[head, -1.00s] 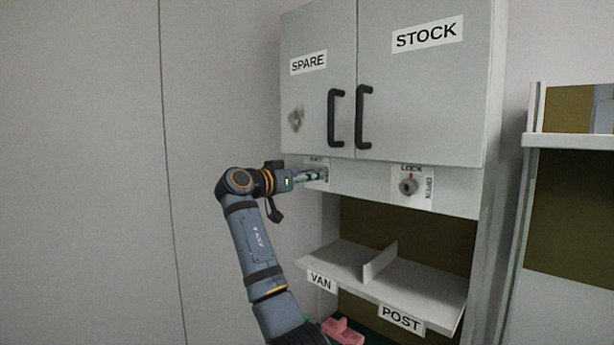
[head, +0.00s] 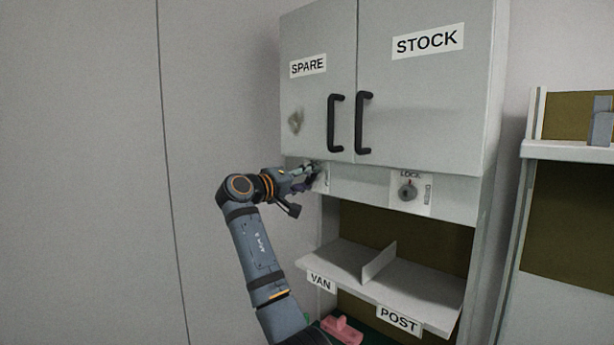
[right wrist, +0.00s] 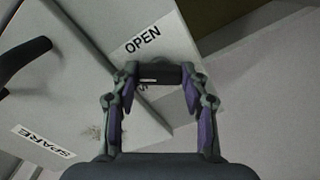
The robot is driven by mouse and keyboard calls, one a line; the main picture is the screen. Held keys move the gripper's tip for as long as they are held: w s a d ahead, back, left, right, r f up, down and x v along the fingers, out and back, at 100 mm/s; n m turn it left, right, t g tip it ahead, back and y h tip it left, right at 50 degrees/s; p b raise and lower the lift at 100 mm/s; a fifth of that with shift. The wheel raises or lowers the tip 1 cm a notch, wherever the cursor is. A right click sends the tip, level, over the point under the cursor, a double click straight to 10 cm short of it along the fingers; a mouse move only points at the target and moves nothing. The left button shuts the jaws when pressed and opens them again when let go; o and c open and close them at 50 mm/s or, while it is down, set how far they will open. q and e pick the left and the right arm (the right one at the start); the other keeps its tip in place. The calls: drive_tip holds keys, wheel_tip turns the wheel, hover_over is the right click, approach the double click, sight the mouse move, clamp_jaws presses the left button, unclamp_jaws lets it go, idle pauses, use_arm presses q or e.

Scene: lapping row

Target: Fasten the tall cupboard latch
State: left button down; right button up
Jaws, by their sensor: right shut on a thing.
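The tall grey cupboard (head: 420,90) has two closed doors, SPARE on the left and STOCK on the right. My right gripper (head: 314,171) is at the strip under the SPARE door. In the right wrist view my gripper (right wrist: 160,78) is shut on a small dark latch knob (right wrist: 158,72), which lies between its fingertips. A white plate marked OPEN (right wrist: 142,40) shows beside the knob; part of its marking is hidden by the fingers. In the head view the gripper mostly hides this latch. My left gripper is not in view.
A second round knob (head: 407,192) with a LOCK plate sits under the STOCK door, clear of my gripper. Two black door handles (head: 335,123) hang above. Below are a divided shelf (head: 345,262) marked VAN and POST and a pink object (head: 342,331). Another shelf unit (head: 565,152) stands right.

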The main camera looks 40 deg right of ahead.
drive_tip(key=n+p, duration=0.1)
drive_tip(key=n, duration=0.2)
drive_tip(key=shift+r+n, duration=0.1)
drive_tip(key=shift+n, duration=0.2)
drive_tip(key=shift+n+p, duration=0.95)
drive_tip(key=shift+n, duration=0.45)
drive_tip(key=o, duration=1.2)
drive_tip(key=shift+c, duration=0.2)
drive_tip(key=shift+a, duration=0.1)
drive_tip(key=s+a, duration=0.1)
drive_tip(key=a, duration=1)
drive_tip(key=shift+a, duration=0.4)
